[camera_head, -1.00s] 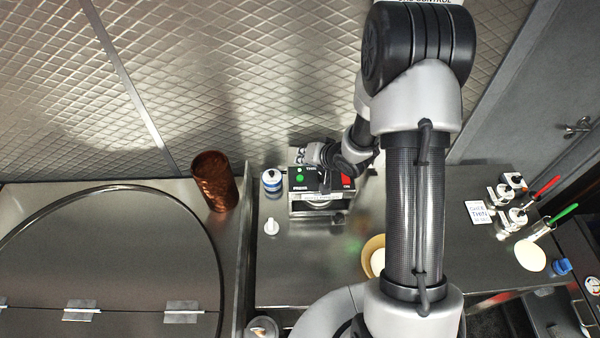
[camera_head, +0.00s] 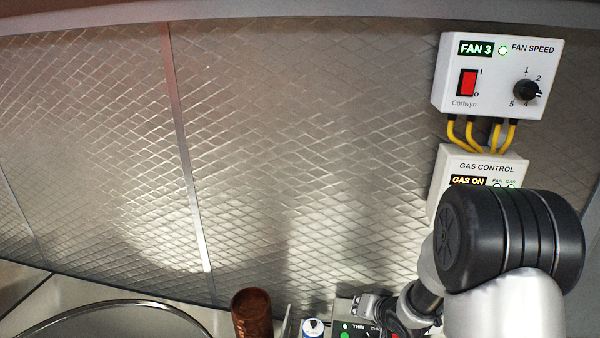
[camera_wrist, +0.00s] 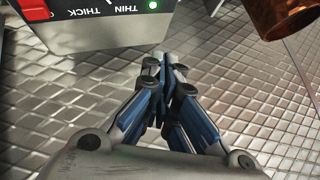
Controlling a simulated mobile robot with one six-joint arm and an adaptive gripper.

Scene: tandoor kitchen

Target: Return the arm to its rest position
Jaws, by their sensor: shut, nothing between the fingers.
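My gripper (camera_wrist: 166,62) is shut and empty in the wrist view, its two fingertips together in front of the quilted metal wall. It is close to a control box (camera_wrist: 95,25) marked THIN and THICK, with a red switch and a lit green light. I cannot tell whether they touch. In the head view my arm rises at the lower right, and the wrist end is low beside the same box (camera_head: 345,327) at the bottom edge. The gripper's fingers are not clear in that view.
A fan speed box (camera_head: 497,78) and a gas control box (camera_head: 478,165) hang on the wall near my arm. A large round rim (camera_head: 105,308) lies at lower left.

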